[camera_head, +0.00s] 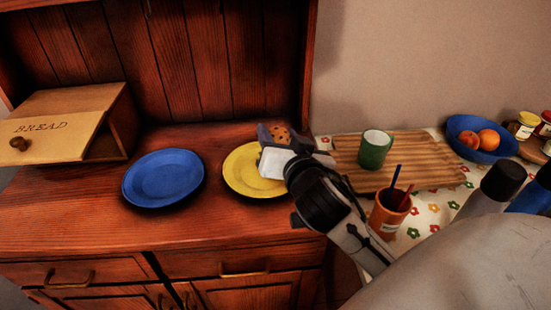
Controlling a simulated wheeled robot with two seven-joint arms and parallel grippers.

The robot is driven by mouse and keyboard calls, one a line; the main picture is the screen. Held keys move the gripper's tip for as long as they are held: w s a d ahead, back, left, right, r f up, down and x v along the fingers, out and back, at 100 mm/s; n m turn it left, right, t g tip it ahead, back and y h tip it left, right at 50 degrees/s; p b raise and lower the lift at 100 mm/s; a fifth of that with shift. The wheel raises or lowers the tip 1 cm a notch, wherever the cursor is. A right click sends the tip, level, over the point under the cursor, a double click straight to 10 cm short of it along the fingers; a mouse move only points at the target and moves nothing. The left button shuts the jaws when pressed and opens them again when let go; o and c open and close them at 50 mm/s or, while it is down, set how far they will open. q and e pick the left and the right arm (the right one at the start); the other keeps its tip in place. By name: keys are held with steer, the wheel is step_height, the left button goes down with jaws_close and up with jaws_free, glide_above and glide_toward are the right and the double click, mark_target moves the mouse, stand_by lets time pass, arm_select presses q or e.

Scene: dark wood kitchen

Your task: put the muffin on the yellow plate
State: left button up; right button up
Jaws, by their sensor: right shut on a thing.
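The muffin (279,134), brown with dark spots, shows at the tips of my right gripper (272,138). My right gripper is shut on the muffin, and its fingers and white body hide the muffin's lower part. The yellow plate (237,176) lies on the wooden cabinet top, and the gripper covers its right side. The muffin appears over the plate's far right edge; I cannot tell whether it touches the plate. My left gripper is not in view.
A blue plate (163,178) lies left of the yellow plate. A bread box (62,121) stands at the far left. To the right are a cutting board (428,164), a green mug (375,150), an orange cup (388,216) with pens, and a blue fruit bowl (478,151).

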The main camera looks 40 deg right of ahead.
step_height(320, 180, down, 5)
steer(key=shift+b, duration=0.5)
steer(key=shift+f, duration=0.3)
steer(key=o, duration=0.3)
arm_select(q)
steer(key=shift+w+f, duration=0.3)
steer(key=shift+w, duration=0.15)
arm_select(e)
steer(key=shift+o, duration=0.2)
